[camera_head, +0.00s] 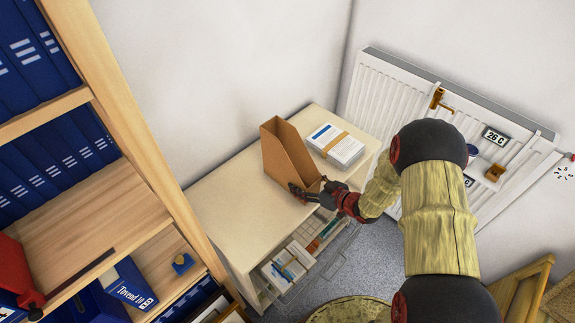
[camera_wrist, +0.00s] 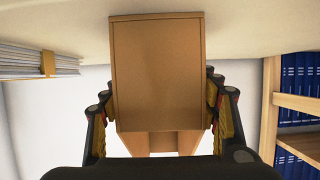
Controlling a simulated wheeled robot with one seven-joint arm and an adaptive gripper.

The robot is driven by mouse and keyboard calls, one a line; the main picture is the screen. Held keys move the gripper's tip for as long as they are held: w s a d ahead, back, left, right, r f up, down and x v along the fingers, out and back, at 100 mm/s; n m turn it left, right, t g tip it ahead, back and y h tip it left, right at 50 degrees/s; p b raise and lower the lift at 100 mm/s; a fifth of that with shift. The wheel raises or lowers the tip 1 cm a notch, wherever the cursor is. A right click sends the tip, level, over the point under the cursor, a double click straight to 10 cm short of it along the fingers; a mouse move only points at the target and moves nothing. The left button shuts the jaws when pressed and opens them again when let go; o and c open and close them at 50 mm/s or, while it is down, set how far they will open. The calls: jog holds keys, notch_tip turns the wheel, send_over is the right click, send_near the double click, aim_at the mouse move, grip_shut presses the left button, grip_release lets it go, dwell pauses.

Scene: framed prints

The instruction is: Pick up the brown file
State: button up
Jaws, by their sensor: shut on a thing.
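The brown file (camera_head: 287,160) is an upright cardboard file holder on the pale cabinet (camera_head: 225,207) in the head view. My gripper (camera_head: 312,193) is at its near end, low down. In the wrist view the brown file (camera_wrist: 158,75) fills the middle. My gripper (camera_wrist: 160,115) has a finger on each side of it and is shut on it. The file's base appears to meet the pale cabinet top, which shows inverted along the upper edge of the wrist view. I cannot tell if there is a small gap.
A strapped stack of paper (camera_head: 337,144) lies right of the file. Below, an open drawer (camera_head: 290,267) holds papers and pens. A wooden shelf (camera_head: 110,190) with blue binders stands at left. A white radiator (camera_head: 385,90) is on the wall at right. The cabinet top's left part is clear.

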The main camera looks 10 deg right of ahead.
jog(key=c, duration=0.6)
jog(key=shift+c, duration=0.2)
